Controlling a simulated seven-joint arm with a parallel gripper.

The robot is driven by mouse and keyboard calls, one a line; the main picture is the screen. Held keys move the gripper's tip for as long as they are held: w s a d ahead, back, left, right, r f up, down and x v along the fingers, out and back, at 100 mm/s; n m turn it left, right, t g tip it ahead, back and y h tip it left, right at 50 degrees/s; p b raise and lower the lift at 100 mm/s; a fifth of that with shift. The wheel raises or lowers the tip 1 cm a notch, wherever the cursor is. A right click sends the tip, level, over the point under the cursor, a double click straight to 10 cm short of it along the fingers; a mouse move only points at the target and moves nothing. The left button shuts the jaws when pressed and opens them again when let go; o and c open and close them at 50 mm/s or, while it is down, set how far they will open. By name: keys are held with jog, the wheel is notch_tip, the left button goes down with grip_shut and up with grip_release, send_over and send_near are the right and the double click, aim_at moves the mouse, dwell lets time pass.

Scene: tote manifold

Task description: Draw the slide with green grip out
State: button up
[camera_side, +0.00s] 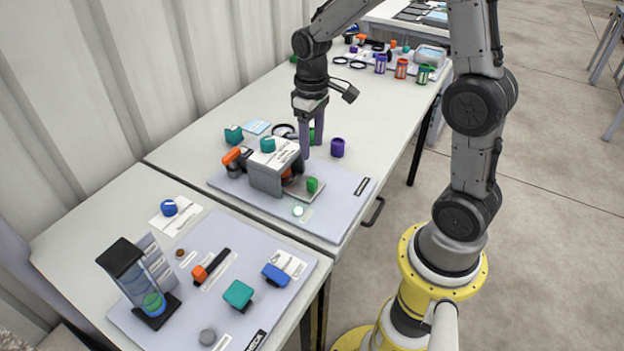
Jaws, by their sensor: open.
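The slide (298,194) with the green grip (312,185) is a flat plate low at the right side of a grey box-like housing (263,177) on the nearer half of the long table. The green grip stands upright on its outer part. My gripper (312,150) points down with its two fingers apart, behind and above the housing's right end. It is clear of the green grip. A green piece (312,134) shows partly between the fingers; I cannot tell whether it is touched.
A purple cylinder (337,148) stands just right of my gripper. Teal and orange pieces sit on and beside the housing. A white disc with a green rim (298,211) lies in front of the slide.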

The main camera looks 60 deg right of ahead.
aim_at(312, 179)
notch_tip(312, 179, down, 12)
jog(key=shift+r, duration=0.2)
grip_shut()
dwell(0.5)
dwell(1.0)
